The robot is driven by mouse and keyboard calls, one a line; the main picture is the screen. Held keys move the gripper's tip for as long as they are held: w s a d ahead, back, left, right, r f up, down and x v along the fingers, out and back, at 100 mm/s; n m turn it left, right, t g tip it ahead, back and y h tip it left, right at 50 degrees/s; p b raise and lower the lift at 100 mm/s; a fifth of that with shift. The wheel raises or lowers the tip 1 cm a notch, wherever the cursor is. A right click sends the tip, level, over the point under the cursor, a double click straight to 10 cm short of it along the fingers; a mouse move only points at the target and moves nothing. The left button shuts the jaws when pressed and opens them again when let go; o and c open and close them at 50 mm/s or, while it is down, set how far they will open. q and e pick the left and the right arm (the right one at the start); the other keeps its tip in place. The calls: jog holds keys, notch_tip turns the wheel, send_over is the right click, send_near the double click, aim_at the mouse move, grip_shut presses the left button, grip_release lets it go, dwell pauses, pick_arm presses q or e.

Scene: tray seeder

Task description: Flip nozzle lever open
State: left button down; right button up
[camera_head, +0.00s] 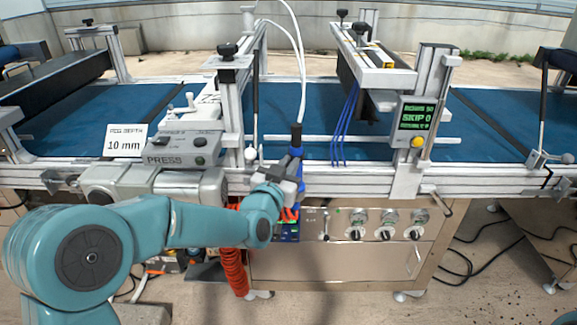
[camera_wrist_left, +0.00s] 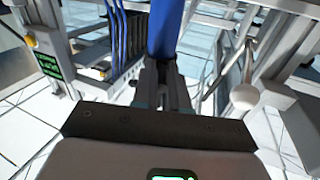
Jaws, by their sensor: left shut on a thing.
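My left gripper (camera_head: 292,172) is shut on a blue tool (camera_head: 296,152) at the front rail of the seeder. The tool stands upright, with a dark upper end and white hoses rising from it. In the left wrist view the fingers (camera_wrist_left: 164,84) are closed around the blue shaft (camera_wrist_left: 166,30). A pale ball-ended lever (camera_head: 251,154) is just left of the tool, apart from the gripper; its ball (camera_wrist_left: 245,97) also shows in the wrist view. I cannot tell for sure which lever is the nozzle lever. My right gripper is not in view.
The blue belt (camera_head: 370,150) runs behind the front rail. A press unit (camera_head: 185,150) stands left, and a green-lit display (camera_head: 416,115) hangs right. Knobs and gauges (camera_head: 375,228) sit on the cabinet below. Blue tubes (camera_head: 345,125) hang behind.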

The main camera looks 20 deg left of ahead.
aim_at(301, 158)
pick_arm(q)
jog(key=shift+d, duration=0.1)
jog(key=shift+w+d+n+g+y+p, duration=0.35)
jog(key=shift+d+n+g+y+p, duration=0.4)
jog(key=shift+n+g+y+p, duration=1.1)
jog(key=shift+w+d+n+g+y+p, duration=0.4)
jog(key=shift+d+n+g+y+p, duration=0.5)
jog(key=shift+n+y, duration=1.8)
jog(key=shift+w+d+n+g+y+p, duration=0.45)
jog(key=shift+n+g+y+p, duration=1)
jog(key=shift+y, duration=1.9)
jog(key=shift+d+p, duration=0.15)
jog(key=shift+p, duration=0.25)
jog(key=c, duration=1.1)
grip_release()
jog(key=shift+c, duration=0.2)
